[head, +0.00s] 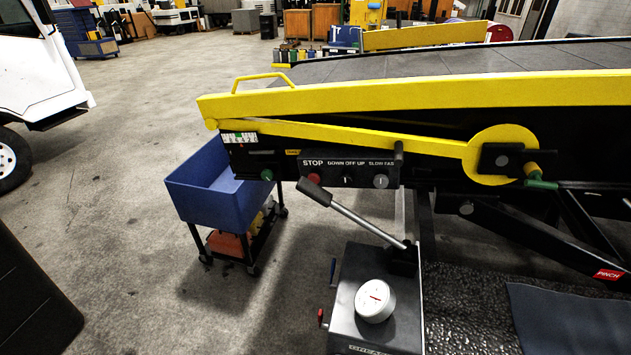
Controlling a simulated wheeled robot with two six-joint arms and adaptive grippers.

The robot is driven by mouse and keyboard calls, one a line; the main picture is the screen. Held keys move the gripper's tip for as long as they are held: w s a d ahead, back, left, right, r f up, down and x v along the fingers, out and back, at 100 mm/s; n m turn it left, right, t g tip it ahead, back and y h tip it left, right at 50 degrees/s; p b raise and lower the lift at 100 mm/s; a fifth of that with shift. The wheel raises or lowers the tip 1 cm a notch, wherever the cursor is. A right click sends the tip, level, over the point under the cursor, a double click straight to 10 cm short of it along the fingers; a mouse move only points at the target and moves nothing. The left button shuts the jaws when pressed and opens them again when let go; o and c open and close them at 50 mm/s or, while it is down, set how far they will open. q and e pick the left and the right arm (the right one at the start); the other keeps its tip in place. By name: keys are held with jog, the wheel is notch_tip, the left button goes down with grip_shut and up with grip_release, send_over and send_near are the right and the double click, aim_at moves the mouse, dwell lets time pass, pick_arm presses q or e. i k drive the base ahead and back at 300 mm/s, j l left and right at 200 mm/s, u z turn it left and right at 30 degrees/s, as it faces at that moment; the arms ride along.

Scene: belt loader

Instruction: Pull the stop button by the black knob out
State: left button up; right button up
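The black control panel (364,168) is on the side of the belt loader, below the yellow rail. The stop button (314,177) is a small red round knob under the white word STOP at the panel's left end. The black grip of a lever overlaps its lower edge in the picture. A black knob (348,182) sits to its right under DOWN OFF UP. A grey knob (380,181) sits under SLOW FAST. Whether the stop button is in or out cannot be told. Neither of my grippers is in view.
The lever (362,218) slants across in front of the panel, above a grey box with a white dial (375,300). A blue cart (212,190) stands left of the panel. A dark panel (30,300) fills the lower left corner. The floor between is clear.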

aim_at(314, 177)
jog(key=i+j, duration=0.35)
jog(key=j, duration=0.3)
jog(key=i+j, duration=0.2)
jog(key=j+z, duration=0.05)
jog(key=j, duration=0.05)
